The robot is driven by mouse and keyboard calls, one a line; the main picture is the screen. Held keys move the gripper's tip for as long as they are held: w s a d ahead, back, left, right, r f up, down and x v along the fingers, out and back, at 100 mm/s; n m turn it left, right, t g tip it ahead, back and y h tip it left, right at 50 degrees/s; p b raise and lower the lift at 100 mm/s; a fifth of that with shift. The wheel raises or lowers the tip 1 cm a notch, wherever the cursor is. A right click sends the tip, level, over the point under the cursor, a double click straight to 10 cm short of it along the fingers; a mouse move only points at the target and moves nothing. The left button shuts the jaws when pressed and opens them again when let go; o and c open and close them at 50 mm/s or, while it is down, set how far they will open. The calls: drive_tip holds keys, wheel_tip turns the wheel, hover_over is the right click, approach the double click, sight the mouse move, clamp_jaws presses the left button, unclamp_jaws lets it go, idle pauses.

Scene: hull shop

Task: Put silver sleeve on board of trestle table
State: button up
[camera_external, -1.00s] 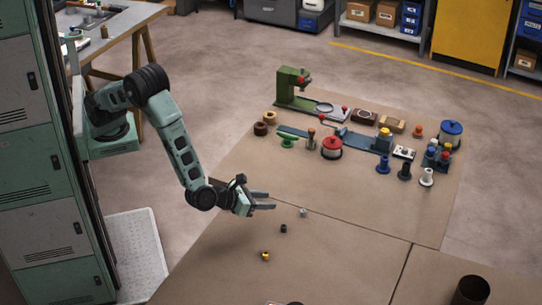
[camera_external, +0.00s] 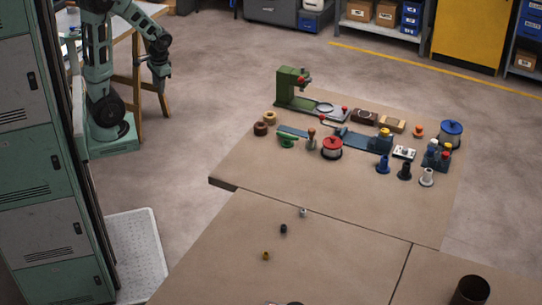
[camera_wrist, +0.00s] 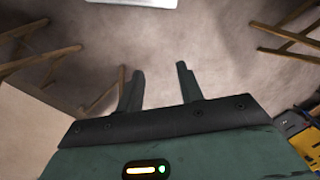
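A small silver piece (camera_external: 303,212), which looks like the silver sleeve, stands on the brown worktop, with a small black piece (camera_external: 283,229) and a small brass-coloured piece (camera_external: 265,256) nearer the camera. The trestle table (camera_external: 146,12) is at the upper left on wooden legs; my arm hides part of it. My gripper (camera_external: 161,86) hangs in front of its legs, over the floor and far from the silver piece. In the wrist view, my gripper (camera_wrist: 159,85) has its two fingers apart with only floor between them.
The far part of the worktop (camera_external: 240,165) holds a green press (camera_external: 291,88), a red-topped spool (camera_external: 331,146), a blue-topped spool (camera_external: 451,133) and several fittings. A dark cylinder (camera_external: 471,291) stands at the front right. Lockers (camera_external: 45,130) line the left.

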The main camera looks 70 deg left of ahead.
drive_tip(key=shift+o, duration=0.5)
drive_tip(key=s+n+t+h, duration=0.1)
drive_tip(key=s+n, duration=0.2)
drive_tip(key=n, duration=0.1)
drive_tip(key=shift+s+r, duration=0.1)
drive_tip(key=shift+s, duration=0.25)
drive_tip(key=shift+w+a, duration=0.1)
